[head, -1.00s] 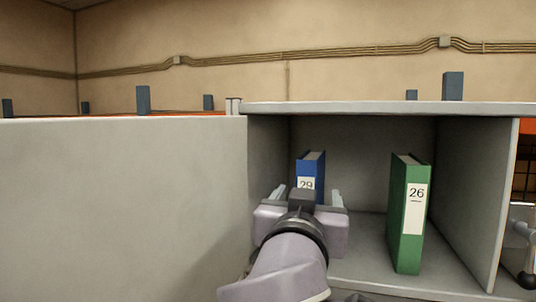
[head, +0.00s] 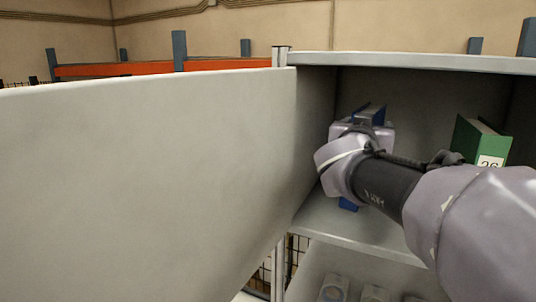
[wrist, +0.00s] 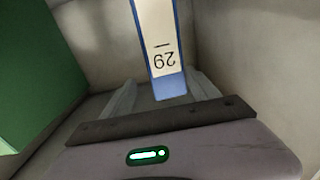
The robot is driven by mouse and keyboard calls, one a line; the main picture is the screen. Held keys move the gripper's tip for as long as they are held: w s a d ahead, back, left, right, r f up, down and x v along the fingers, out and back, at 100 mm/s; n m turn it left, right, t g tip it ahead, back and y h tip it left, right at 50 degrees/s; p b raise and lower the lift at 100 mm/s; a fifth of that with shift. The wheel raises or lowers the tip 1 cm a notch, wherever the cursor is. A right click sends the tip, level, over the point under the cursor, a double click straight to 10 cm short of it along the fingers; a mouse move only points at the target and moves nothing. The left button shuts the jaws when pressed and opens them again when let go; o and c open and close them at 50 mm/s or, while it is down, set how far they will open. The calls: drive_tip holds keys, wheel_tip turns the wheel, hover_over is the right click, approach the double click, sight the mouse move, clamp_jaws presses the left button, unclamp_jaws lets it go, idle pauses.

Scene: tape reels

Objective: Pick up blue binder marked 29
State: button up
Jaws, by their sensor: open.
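The blue binder marked 29 (head: 370,114) stands upright in the shelf compartment, mostly hidden in the head view behind my gripper (head: 362,132). Its lower end shows below my wrist. In the wrist view the binder's spine (wrist: 160,45), with its pale label and an upside-down 29, points at my gripper (wrist: 162,80). The two fingers are open, one on each side of the binder's spine, with visible gaps. The jaws are not shut on it.
A green binder marked 26 (head: 482,143) stands to the right in the same compartment; its green side (wrist: 35,70) fills the left of the wrist view. A large grey panel (head: 140,180) fills the left of the head view. Grey compartment walls enclose the binders.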

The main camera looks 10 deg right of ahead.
drive_tip(key=w, duration=0.2)
drive_tip(key=shift+w+d+f, duration=0.25)
drive_tip(key=shift+w+f, duration=0.05)
drive_tip(key=shift+f, duration=0.1)
drive_tip(key=shift+s+a+r, duration=0.1)
drive_tip(key=shift+s+r, duration=0.15)
drive_tip(key=shift+s, duration=0.45)
drive_tip(key=c, duration=1.1)
drive_tip(key=shift+w, duration=0.25)
clamp_jaws()
